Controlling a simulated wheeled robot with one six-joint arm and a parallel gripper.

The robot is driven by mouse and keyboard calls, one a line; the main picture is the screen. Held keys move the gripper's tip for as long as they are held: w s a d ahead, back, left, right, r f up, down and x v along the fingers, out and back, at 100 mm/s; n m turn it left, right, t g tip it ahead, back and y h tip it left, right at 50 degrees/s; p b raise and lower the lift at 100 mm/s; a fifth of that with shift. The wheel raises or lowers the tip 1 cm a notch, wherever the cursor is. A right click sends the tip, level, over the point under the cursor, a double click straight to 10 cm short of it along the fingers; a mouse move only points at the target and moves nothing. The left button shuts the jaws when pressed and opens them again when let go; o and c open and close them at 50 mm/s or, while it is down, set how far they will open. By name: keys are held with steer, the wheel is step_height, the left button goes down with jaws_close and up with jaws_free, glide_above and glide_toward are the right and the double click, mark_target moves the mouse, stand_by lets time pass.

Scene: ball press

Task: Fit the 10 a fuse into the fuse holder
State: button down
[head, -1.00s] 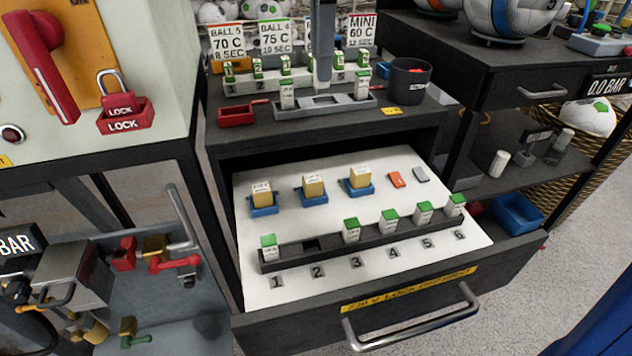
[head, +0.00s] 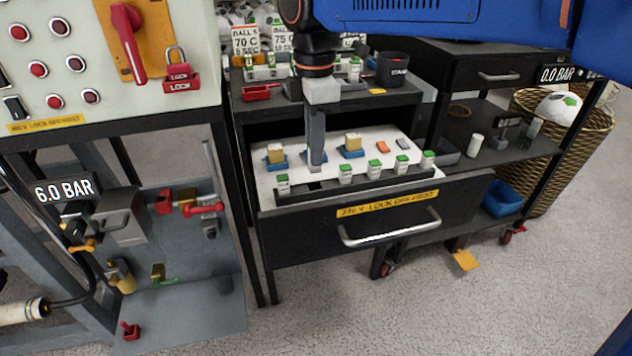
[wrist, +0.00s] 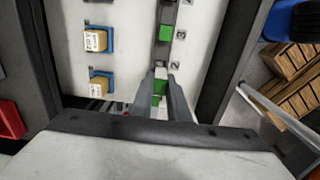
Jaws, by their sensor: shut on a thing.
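My gripper (head: 316,166) points down over the open drawer, at the second place of the dark fuse holder (head: 360,185). In the wrist view its fingers (wrist: 160,98) are shut on a green-topped fuse (wrist: 159,88), close to the label 2. The fuse's rating cannot be read. Several green-topped white fuses stand in the holder, one (head: 283,181) left of my gripper and the others to its right. My gripper hides the second place in the head view, and I cannot tell whether the held fuse touches the holder.
Yellow-topped blue blocks (head: 276,155) stand behind the holder, close to my gripper. An orange piece (head: 382,147) and a grey one lie to their right. The drawer front (head: 310,222) bounds the near side. The cabinet top (head: 285,110) overhangs the drawer's back.

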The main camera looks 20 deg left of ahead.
mark_target(315, 170)
steer(key=shift+f, duration=3.2)
steer(key=c, duration=1.7)
jaws_free()
steer(key=shift+f, duration=0.1)
step_height(315, 170, up, 12)
steer(key=shift+r, duration=0.15)
steer(key=shift+w+d, duration=0.1)
